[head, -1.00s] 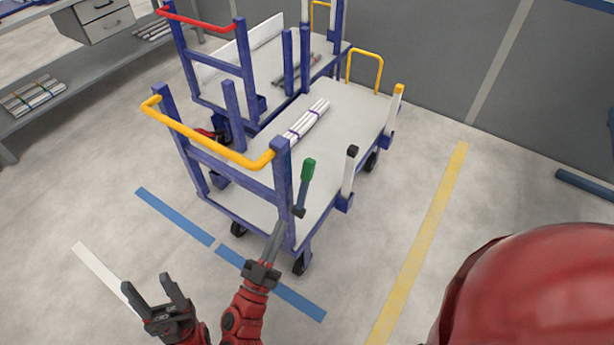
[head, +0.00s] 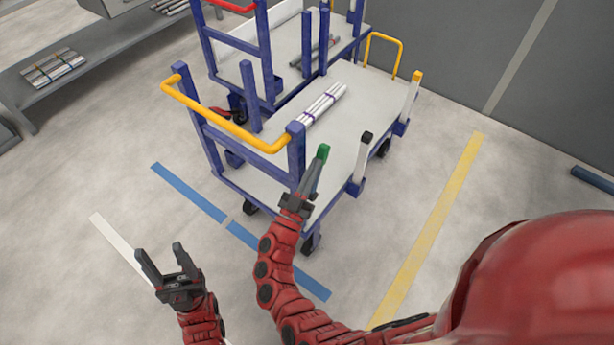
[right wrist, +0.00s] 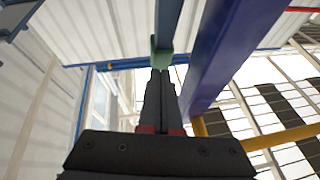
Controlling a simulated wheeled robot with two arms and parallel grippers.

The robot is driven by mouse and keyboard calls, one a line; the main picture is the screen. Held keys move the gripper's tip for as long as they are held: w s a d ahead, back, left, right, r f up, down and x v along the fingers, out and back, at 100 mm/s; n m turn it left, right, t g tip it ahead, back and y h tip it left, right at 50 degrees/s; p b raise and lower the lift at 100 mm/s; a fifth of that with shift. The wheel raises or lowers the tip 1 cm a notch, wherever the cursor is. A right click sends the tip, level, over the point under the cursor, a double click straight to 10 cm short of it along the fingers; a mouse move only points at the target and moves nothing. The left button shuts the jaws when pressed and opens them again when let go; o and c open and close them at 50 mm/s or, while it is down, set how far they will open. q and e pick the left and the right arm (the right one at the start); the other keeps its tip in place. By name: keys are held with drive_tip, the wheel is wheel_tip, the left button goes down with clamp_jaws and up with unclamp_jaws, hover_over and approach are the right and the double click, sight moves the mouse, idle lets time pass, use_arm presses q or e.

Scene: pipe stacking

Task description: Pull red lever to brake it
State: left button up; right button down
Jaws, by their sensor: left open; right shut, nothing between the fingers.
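On the near blue cart (head: 330,118), a lever with a green handle (head: 322,151) stands at the right front corner. My right gripper (head: 316,163) is shut and empty, its tips at or just below the green handle and partly hiding the lever. In the right wrist view, the shut fingertips (right wrist: 162,74) point at the green handle (right wrist: 160,54); whether they touch it I cannot tell. A small red lever-like part (head: 222,113) sits low by the carts' left side, partly hidden. My left gripper (head: 158,250) is open and empty above the floor.
The near cart has a yellow push bar (head: 222,112), white-sleeved posts and a bundle of white pipes (head: 322,104). A second cart with a red bar (head: 232,6) stands behind it. A shelf (head: 75,70) is at the left.

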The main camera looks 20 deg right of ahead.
sight(324, 160)
drive_tip(key=shift+w+d, duration=0.2)
idle(0.3)
drive_tip(key=shift+w+d+r+g+p, duration=0.2)
drive_tip(key=shift+d+g+p, duration=0.2)
drive_tip(key=shift+p, duration=0.4)
drive_tip(key=w+d+g+y+p, duration=0.1)
drive_tip(key=p, duration=0.1)
drive_tip(key=d+g+p, duration=0.1)
drive_tip(key=p, duration=0.1)
drive_tip(key=w+d+m+g+y+p, duration=0.1)
drive_tip(key=p, duration=0.1)
drive_tip(key=shift+w+d+f+y, duration=0.25)
drive_tip(key=shift+w+f+y, duration=0.05)
drive_tip(key=w+d+f+g+y+p, duration=0.3)
drive_tip(key=f+p, duration=0.3)
drive_tip(key=p, duration=0.2)
drive_tip(key=shift+w+d+m+y, duration=0.25)
drive_tip(key=shift+d+m+y, duration=0.05)
drive_tip(key=shift+d+y, duration=0.3)
